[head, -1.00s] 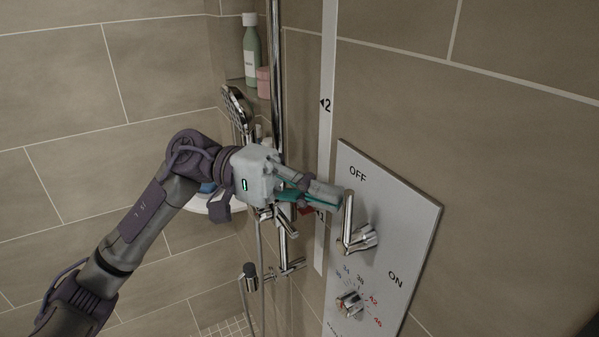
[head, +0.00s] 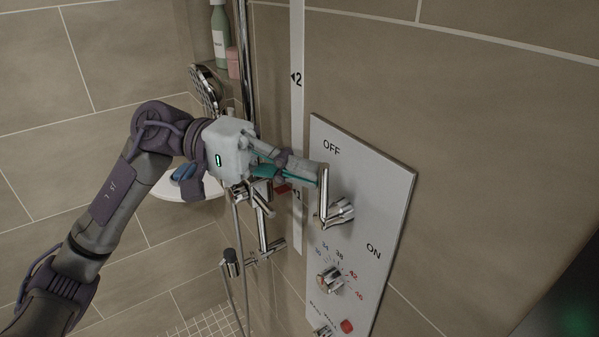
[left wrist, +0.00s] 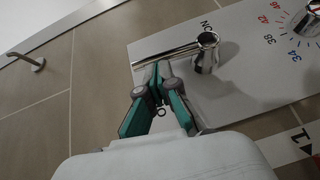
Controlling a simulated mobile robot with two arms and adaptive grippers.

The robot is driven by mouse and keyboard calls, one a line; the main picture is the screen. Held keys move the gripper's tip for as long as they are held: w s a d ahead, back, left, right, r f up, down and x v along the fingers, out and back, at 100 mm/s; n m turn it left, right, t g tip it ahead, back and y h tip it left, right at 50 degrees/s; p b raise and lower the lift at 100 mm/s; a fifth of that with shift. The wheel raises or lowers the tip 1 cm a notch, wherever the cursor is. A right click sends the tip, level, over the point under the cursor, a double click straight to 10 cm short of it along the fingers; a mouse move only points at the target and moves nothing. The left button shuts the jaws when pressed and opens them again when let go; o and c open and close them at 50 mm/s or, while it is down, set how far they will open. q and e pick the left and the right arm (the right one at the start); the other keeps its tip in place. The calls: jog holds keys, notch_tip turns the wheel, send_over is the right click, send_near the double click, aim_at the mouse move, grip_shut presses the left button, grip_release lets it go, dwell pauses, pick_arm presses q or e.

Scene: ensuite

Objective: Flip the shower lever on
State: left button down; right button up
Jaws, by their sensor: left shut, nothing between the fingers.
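The chrome shower lever (head: 324,197) is on a white wall panel (head: 375,200). It points up toward the OFF mark (head: 331,148); the ON mark (head: 373,251) is lower right. My left gripper (head: 316,174) is shut and empty, its fingertips at the left side of the lever's upper part. In the left wrist view the lever (left wrist: 165,56) lies across, just beyond the shut left fingertips (left wrist: 158,70). I cannot tell whether they touch it. My right gripper is not in view.
A temperature knob (head: 329,279) and a red button (head: 347,326) are lower on the panel. A chrome rail (head: 244,60), shower head (head: 205,88) and shelf (head: 170,190) stand behind my left arm. The tiled wall right of the panel is clear.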

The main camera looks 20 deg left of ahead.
aim_at(320, 182)
pick_arm(q)
jog(key=d+m+y+b, duration=0.1)
jog(key=s+d+m+t+y+b, duration=0.1)
jog(key=y+b, duration=0.1)
jog(key=s+y+b, duration=0.1)
jog(key=shift+s+d+r+m+t+y+b, duration=0.1)
jog(key=shift+d+r+m+t+y+b, duration=0.2)
jog(key=shift+d+m+y, duration=0.1)
jog(key=shift+s+d+m+t+y+b, duration=0.35)
jog(key=shift+d+y+b, duration=0.1)
jog(key=shift+y, duration=0.25)
jog(key=shift+s+d+f+b, duration=0.15)
jog(key=shift+f+b, duration=0.1)
jog(key=shift+b, duration=0.1)
jog(key=shift+s+d+f+b, duration=0.6)
jog(key=shift+d+f+b, duration=0.15)
jog(key=shift+b, duration=0.95)
jog(key=shift+s+d+f+b, duration=0.6)
jog(key=shift+d+b, duration=0.2)
jog(key=shift+b, duration=0.85)
